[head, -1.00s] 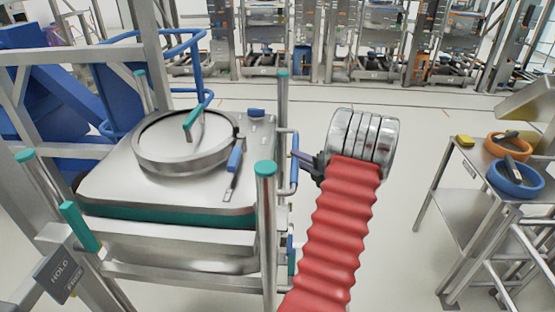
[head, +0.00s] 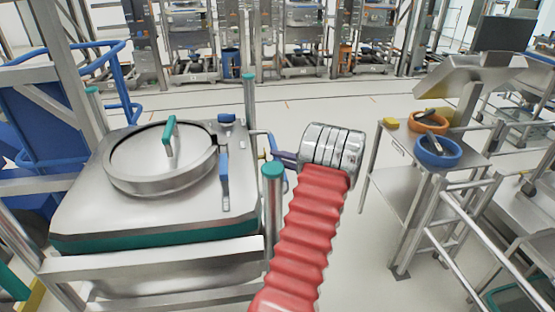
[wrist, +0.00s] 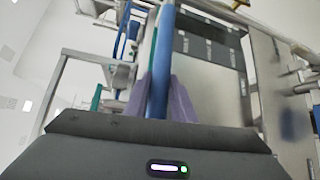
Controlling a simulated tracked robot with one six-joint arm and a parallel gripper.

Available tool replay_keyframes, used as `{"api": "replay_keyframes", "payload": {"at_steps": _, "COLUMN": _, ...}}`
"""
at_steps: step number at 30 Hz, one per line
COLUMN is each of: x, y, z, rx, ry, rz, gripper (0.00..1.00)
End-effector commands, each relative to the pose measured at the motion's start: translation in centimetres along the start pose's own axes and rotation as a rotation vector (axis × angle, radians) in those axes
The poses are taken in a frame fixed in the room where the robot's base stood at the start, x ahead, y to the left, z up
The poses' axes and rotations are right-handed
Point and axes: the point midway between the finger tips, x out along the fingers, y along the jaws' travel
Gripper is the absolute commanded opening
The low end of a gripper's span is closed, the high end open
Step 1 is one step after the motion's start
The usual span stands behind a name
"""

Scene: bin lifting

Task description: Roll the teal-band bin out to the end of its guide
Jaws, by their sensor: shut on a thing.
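The teal-band bin (head: 80,212) is a wide steel container at the left of the head view, with a teal stripe (head: 150,237) below its top. Its round lid (head: 140,178) is down and carries a teal handle (head: 169,133). My gripper (head: 277,157) is at the bin's right side, beside a blue upright bar. In the wrist view its purple fingers (wrist: 158,97) are shut on this blue bar (wrist: 160,65). The fingertips are small and partly hidden in the head view. The bin's lower part is hidden behind a steel rail (head: 150,262).
Teal-capped posts (head: 272,200) stand at the bin's right side. A steel table (head: 395,165) with an orange bowl (head: 428,122) and a blue bowl (head: 437,152) stands at the right. Open floor (head: 330,105) lies behind my gripper. Machines line the back.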

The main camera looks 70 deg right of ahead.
Motion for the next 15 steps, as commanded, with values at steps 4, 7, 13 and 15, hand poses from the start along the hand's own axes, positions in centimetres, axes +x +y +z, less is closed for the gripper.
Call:
{"api": "replay_keyframes", "payload": {"at_steps": 4, "x": 0.04, "y": -0.91, "z": -0.35, "rx": 0.009, "ry": 0.003, "rz": -0.013, "gripper": 0.0}}
{"api": "replay_keyframes", "payload": {"at_steps": 7, "x": -0.03, "y": -0.92, "z": -0.29, "rx": 0.009, "ry": 0.002, "rz": -0.014, "gripper": 0.27}}
{"api": "replay_keyframes", "payload": {"at_steps": 13, "x": -0.13, "y": -0.64, "z": -0.14, "rx": 0.006, "ry": 0.0, "rz": -0.01, "gripper": 0.41}}
{"api": "replay_keyframes", "payload": {"at_steps": 15, "x": -0.16, "y": -0.54, "z": -0.07, "rx": 0.005, "ry": -0.001, "rz": -0.008, "gripper": 0.41}}
